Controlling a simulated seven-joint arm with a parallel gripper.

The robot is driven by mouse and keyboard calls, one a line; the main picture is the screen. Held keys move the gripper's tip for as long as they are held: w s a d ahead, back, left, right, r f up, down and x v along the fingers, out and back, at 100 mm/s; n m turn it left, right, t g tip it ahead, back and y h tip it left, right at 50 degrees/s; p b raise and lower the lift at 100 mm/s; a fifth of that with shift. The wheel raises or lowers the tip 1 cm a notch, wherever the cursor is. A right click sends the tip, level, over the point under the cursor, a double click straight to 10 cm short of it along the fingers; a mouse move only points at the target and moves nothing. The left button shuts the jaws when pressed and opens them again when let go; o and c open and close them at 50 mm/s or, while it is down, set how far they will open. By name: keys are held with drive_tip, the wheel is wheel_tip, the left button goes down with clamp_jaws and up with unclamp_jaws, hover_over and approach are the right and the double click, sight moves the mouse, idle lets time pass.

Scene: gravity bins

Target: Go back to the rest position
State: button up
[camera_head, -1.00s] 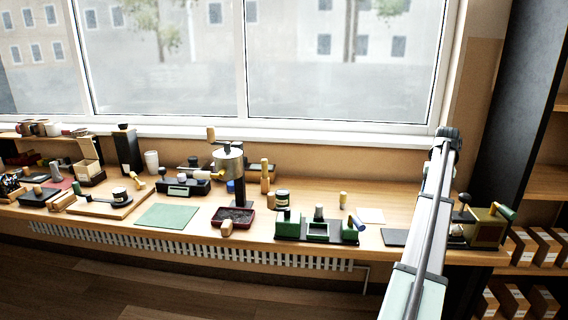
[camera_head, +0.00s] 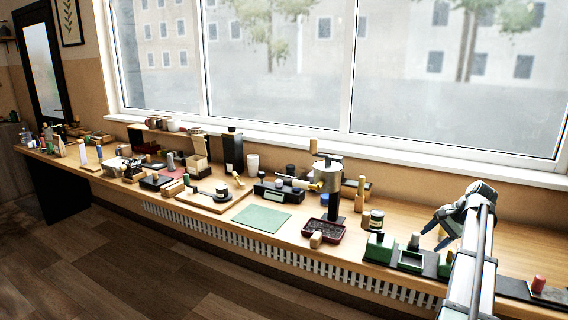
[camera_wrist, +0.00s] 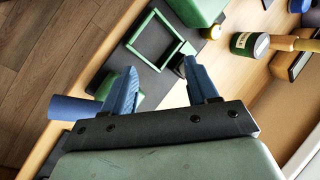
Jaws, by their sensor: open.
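My gripper (camera_head: 441,235) hangs above the right part of the wooden counter (camera_head: 290,228), near the green fixtures. In the wrist view its two blue fingers (camera_wrist: 160,68) stand apart with nothing between them. Beyond the fingers lies a black base with an open green square frame (camera_wrist: 158,40). A green block (camera_wrist: 197,10) stands at the frame's upper side. A blue-purple cylinder (camera_wrist: 72,107) shows left of the left finger. My gripper's contact with the fixtures cannot be told, but it looks apart from them.
A jar (camera_head: 376,220), a dark red tray (camera_head: 323,229) and a hopper on a post (camera_head: 327,176) stand left of my gripper. A green mat (camera_head: 262,217) lies farther left, bare. The window (camera_head: 280,70) is behind the counter.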

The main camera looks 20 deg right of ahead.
drive_tip(key=s+a+f+n+g+y, duration=0.1)
drive_tip(key=s+a+f+n+g, duration=0.25)
drive_tip(key=a+f, duration=1.55)
drive_tip(key=s+a+f+n+g+y, duration=0.1)
drive_tip(key=s+a+f+n+g, duration=0.3)
drive_tip(key=a+f, duration=1.5)
drive_tip(key=s+a+f+n+g+h, duration=0.1)
drive_tip(key=s+a+f+n, duration=0.1)
drive_tip(key=s+a+f, duration=0.3)
drive_tip(key=s+a+f+n+g+h, duration=0.1)
drive_tip(key=s+a+f, duration=0.4)
drive_tip(key=s, duration=0.7)
drive_tip(key=s+a+f+n+g+h, duration=0.2)
drive_tip(key=s+a+f+n, duration=0.3)
drive_tip(key=s+f, duration=0.3)
drive_tip(key=shift+s+f+h, duration=0.4)
drive_tip(key=shift+h, duration=0.1)
